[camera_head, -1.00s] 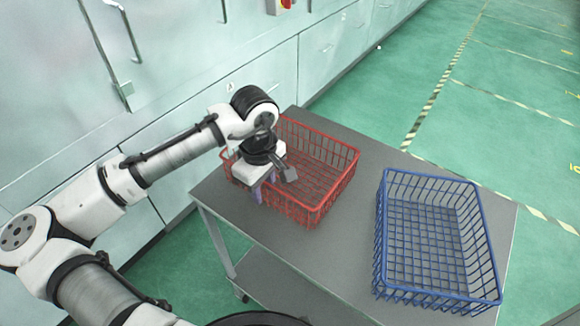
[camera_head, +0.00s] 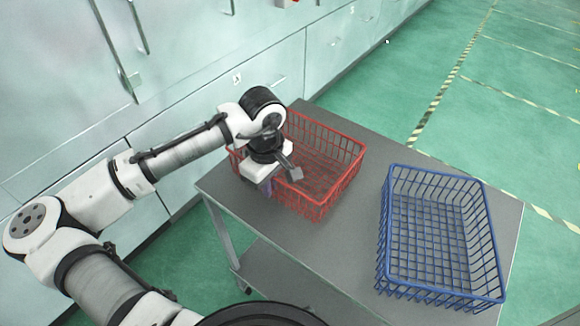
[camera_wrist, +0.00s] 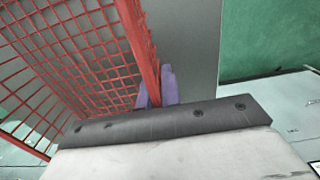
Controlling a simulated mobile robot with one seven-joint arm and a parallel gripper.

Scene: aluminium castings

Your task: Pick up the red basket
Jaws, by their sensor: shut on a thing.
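The red basket (camera_head: 338,178) is an empty wire basket at the far left part of the grey table. It also shows in the wrist view (camera_wrist: 75,45), filling the left side. My gripper (camera_head: 268,187) is at the basket's near left side, pointing down. In the wrist view its two purple fingers (camera_wrist: 157,88) stand on either side of the red rim and are shut on it. In the head view my wrist hides part of the basket's left side. I cannot tell whether the basket touches the table or is slightly above it.
A blue wire basket (camera_head: 438,235) stands on the right part of the grey table (camera_head: 345,240), apart from the red one. Pale cabinets (camera_head: 190,80) run close behind the table at the left. Green floor (camera_head: 520,130) with striped lines is open at the right.

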